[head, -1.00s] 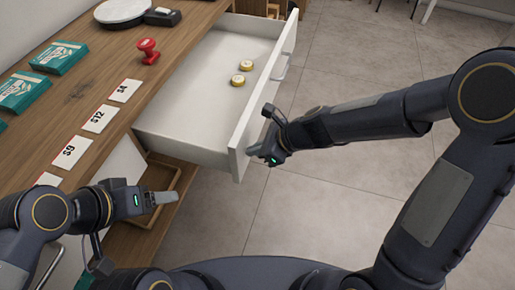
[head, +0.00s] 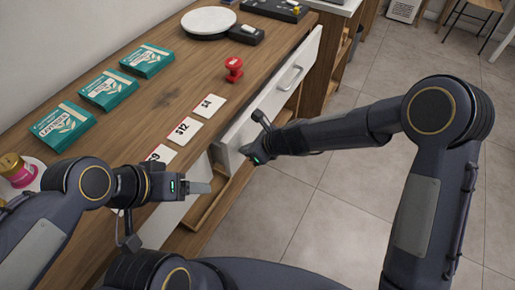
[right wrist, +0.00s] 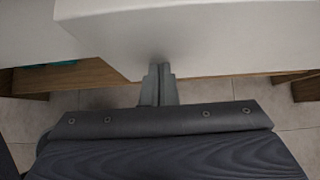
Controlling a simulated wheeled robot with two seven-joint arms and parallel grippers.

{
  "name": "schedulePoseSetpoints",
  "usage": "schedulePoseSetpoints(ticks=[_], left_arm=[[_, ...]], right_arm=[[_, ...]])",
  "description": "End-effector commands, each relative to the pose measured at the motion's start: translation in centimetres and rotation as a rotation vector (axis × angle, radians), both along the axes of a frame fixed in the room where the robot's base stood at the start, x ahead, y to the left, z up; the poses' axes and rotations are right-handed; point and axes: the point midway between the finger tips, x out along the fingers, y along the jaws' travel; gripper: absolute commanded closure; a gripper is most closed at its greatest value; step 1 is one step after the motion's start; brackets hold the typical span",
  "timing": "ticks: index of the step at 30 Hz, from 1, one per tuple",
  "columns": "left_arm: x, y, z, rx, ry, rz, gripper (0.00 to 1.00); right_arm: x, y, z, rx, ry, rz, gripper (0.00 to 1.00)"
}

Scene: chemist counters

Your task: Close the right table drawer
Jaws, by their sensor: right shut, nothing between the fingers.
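The right table drawer has a white front (head: 273,88) with a pale bar handle (head: 290,78).
On the tabletop (head: 180,85) are teal boxes (head: 108,90), price cards (head: 183,131), a red stamp (head: 234,68) and a round white plate (head: 208,20). A lower wooden compartment (head: 208,205) shows below the edge.

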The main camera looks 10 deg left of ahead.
Motion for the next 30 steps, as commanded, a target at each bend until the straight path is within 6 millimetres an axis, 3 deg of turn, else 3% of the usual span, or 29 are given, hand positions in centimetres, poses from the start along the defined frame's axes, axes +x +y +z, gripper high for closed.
schedulePoseSetpoints(ticks=[3,12,30], left_arm=[[0.0,0.0,1.6,0.0,0.0,0.0,0.29],[0.0,0.0,3.1,0.0,0.0,0.0,0.29],[0.0,0.0,3.1,0.0,0.0,0.0,0.29]], right_arm=[[0.5,1.9,0.4,0.0,0.001,0.003,1.0],[1.5,4.7,0.2,-0.001,0.0,0.001,1.0],[1.8,5.4,0.2,0.006,-0.003,0.001,1.0]])
